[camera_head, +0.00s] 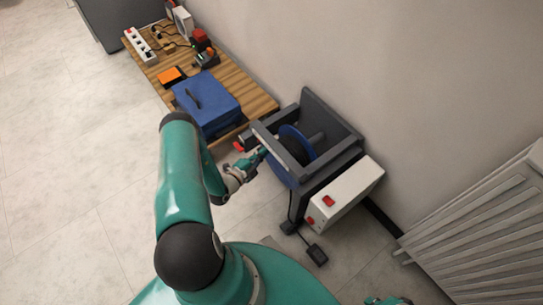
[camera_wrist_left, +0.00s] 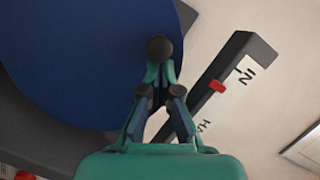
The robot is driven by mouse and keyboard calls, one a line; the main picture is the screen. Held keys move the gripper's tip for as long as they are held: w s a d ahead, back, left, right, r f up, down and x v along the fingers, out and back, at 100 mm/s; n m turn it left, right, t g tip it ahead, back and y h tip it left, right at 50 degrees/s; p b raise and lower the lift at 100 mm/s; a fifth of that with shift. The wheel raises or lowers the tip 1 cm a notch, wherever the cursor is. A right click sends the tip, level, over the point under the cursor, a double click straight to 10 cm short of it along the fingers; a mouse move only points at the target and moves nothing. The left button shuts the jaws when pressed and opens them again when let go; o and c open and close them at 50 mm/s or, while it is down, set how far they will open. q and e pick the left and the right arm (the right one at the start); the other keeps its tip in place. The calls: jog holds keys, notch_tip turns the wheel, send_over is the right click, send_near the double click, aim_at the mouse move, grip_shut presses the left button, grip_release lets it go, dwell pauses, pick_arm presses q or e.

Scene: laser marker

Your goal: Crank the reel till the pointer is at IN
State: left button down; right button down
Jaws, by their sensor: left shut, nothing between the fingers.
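The reel (camera_head: 290,150) is a blue disc with a dark hub, set in a dark grey frame by the wall. In the left wrist view, its blue face (camera_wrist_left: 75,60) fills the upper left. A dark round crank knob (camera_wrist_left: 159,47) is at my left fingertips. My left gripper (camera_wrist_left: 160,72) is shut, with the knob just past the tips and not between them. It also shows beside the reel in the head view (camera_head: 260,153). The red pointer (camera_wrist_left: 217,86) is on a dark bar, between the IN mark (camera_wrist_left: 250,76) and a partly hidden label starting "HA".
A white box with red buttons (camera_head: 345,195) is at the reel's right. A pedal-like dark block (camera_head: 317,255) lies on the floor. A wooden table (camera_head: 255,95) holds a blue case (camera_head: 207,103) and tools. A radiator (camera_head: 480,240) stands at right. Floor at left is clear.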

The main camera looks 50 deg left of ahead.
pick_arm(q)
jog(key=shift+w+a+f+n+g+h+b, duration=0.2)
jog(key=shift+a+f+n+b, duration=0.15)
jog(key=shift+a+n+b, duration=0.2)
jog(key=shift+w+a+f+n+g+h+b, duration=0.1)
jog(key=shift+w+a+f+n+h+b, duration=0.1)
jog(key=shift+a+f+n+b, duration=0.3)
jog(key=shift+w+a+f+n+h+b, duration=0.15)
jog(key=shift+a+f+n+b, duration=0.4)
jog(key=shift+b, duration=0.4)
jog(key=shift+s+a+f+n+h+b, duration=0.1)
jog(key=shift+a+f+n+h+b, duration=0.2)
jog(key=shift+a+f+b, duration=0.5)
jog(key=shift+w+a+f+n+h+b, duration=0.1)
jog(key=shift+a+f+n+b, duration=0.35)
jog(key=shift+f+b, duration=0.55)
jog(key=shift+r, duration=0.1)
jog(key=shift+r, duration=0.1)
